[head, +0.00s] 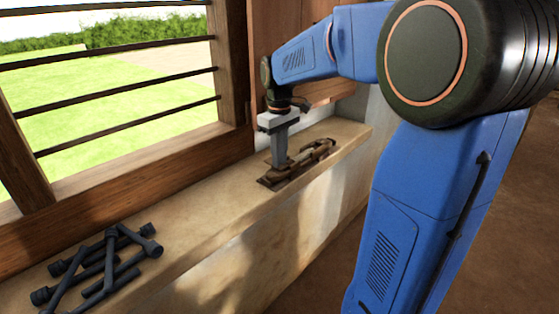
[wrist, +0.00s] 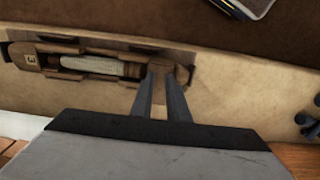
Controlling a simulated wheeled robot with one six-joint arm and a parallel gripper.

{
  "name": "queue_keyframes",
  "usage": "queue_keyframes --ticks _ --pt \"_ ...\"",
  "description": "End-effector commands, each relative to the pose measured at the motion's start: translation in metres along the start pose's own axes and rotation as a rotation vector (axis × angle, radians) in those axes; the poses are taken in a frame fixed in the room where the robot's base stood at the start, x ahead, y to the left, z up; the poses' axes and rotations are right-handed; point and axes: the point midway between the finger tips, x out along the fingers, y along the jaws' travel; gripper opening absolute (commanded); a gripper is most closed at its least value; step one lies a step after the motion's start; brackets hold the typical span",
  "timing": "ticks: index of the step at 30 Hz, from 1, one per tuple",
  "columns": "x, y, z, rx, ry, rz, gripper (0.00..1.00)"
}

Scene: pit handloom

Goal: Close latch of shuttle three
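The shuttle (wrist: 60,47) is a long brown wooden piece marked with a 3 at its left end in the wrist view. A pale, thread-wound bobbin (wrist: 110,67) lies in its slot. A small brown block (wrist: 182,73), perhaps the latch, is at the slot's right end. In the head view the shuttle (head: 318,151) lies on the sill under my gripper (head: 279,163). My gripper points down, with its two grey fingers (wrist: 160,90) at that brown block. A narrow gap shows between the fingers, but whether they grip anything is unclear. The fingers partly hide the block.
The shuttle lies on a tan sill (head: 200,205) below a barred wooden window (head: 110,80). Several dark pegs (head: 105,262) lie on the sill at the lower left. A dark flat object (wrist: 243,6) shows at the wrist view's top edge. The sill between pegs and shuttle is clear.

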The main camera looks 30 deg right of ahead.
Motion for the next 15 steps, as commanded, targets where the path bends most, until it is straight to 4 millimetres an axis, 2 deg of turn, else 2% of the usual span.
queue_keyframes --ticks 6,14,15 --pt "0.014 0.000 0.000 0.000 -0.001 0.000 0.14" --pt "0.015 0.000 0.000 0.000 0.000 0.000 0.14" --pt "0.015 0.000 0.000 0.000 0.000 0.000 0.12"
